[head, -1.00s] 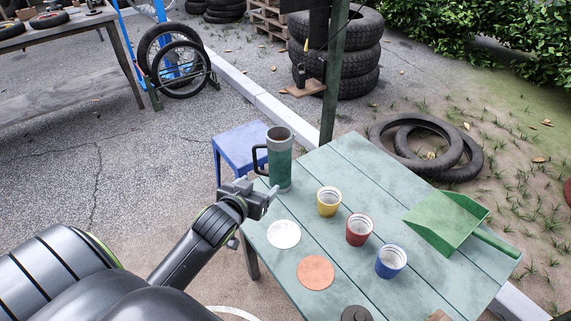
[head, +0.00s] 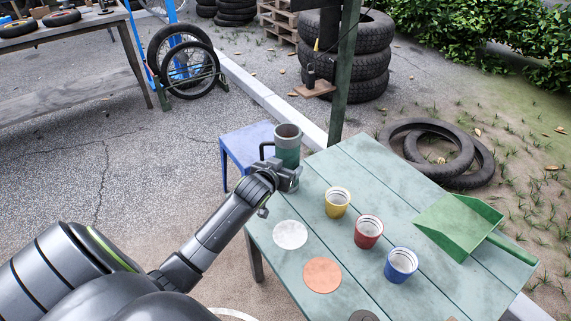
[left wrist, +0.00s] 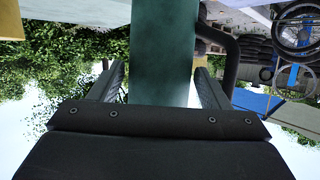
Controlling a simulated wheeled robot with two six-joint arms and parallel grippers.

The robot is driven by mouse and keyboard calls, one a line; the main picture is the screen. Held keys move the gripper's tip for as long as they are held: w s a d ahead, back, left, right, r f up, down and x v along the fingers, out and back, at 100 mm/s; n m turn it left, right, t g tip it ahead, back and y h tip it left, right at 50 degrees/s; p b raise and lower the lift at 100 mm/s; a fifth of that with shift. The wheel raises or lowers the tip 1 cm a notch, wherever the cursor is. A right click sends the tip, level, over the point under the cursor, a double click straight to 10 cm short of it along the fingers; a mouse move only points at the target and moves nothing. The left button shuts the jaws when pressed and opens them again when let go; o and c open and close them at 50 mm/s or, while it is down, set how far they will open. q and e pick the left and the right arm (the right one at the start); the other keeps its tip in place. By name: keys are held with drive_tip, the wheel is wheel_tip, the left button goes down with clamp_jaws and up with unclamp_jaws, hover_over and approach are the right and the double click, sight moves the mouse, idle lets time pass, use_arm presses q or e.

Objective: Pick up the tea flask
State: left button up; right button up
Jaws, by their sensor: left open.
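The tea flask (head: 287,148) is a green cylinder with a grey rim and a dark side handle. It stands upright at the far left corner of the green plank table (head: 330,240). My left gripper (head: 287,179) is at the lower part of the flask and hides its base in the head view. In the left wrist view the green flask body (left wrist: 164,50) stands between the two open fingers (left wrist: 162,88), with the handle to the right. Whether the fingers touch it cannot be told. My right gripper does not show.
Yellow (head: 337,202), red (head: 368,231) and blue (head: 401,264) cups stand on the table. White (head: 290,235) and orange (head: 322,274) discs lie near its left edge. A green dustpan (head: 455,225) lies at the right. A blue stool (head: 245,145) stands behind the flask.

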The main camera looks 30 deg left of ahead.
use_arm(q)
drive_tip(key=shift+x, duration=1.4)
drive_tip(key=shift+s, duration=0.1)
drive_tip(key=c, duration=1.4)
drive_tip(key=shift+r, duration=0.1)
